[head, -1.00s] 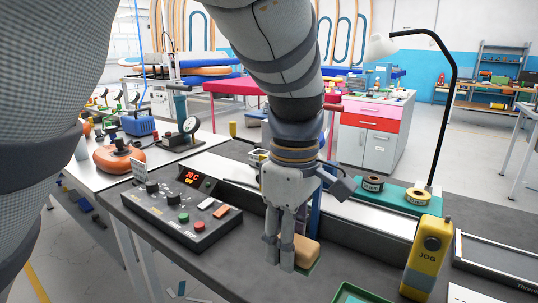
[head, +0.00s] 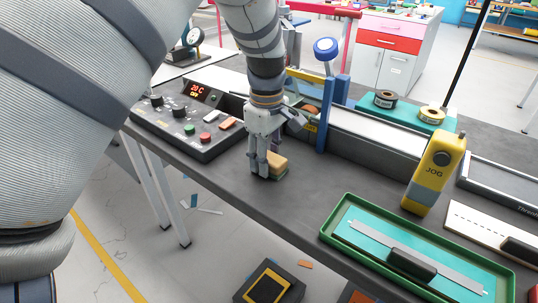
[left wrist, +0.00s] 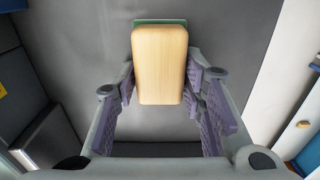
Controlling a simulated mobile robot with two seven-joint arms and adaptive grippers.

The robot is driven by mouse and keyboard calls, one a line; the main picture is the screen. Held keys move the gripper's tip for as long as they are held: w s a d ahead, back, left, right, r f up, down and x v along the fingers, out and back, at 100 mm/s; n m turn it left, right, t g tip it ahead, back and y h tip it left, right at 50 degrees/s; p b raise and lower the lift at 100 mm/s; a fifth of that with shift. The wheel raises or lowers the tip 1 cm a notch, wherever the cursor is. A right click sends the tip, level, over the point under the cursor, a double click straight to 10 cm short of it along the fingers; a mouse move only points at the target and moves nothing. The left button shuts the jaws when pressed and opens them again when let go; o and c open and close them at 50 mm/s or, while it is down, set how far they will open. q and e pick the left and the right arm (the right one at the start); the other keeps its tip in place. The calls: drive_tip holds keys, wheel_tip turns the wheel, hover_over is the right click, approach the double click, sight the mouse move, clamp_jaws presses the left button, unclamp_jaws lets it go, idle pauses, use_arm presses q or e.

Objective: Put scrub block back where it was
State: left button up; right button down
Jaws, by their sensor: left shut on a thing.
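The scrub block (head: 278,161) has a tan body and a green layer underneath. It is at or just above the dark bench top; I cannot tell if it touches. My left gripper (head: 266,171) points down and is shut on the block, partly hiding it in the head view. In the left wrist view the block (left wrist: 160,65) lies between the finger pads of the left gripper (left wrist: 162,88), its green edge showing at the top. My right gripper is not in view.
A control box (head: 190,117) with buttons stands left of the gripper. A blue post (head: 326,112) and conveyor edge (head: 375,149) are behind it. A yellow JOG pendant (head: 431,172) and a green-rimmed tray (head: 335,241) are to the right. Bare bench lies between block and tray.

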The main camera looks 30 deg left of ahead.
use_arm(q)
drive_tip(key=o, duration=1.1)
drive_tip(key=shift+f, duration=0.1)
wheel_tip(320, 180, up, 12)
drive_tip(key=shift+r, duration=0.2)
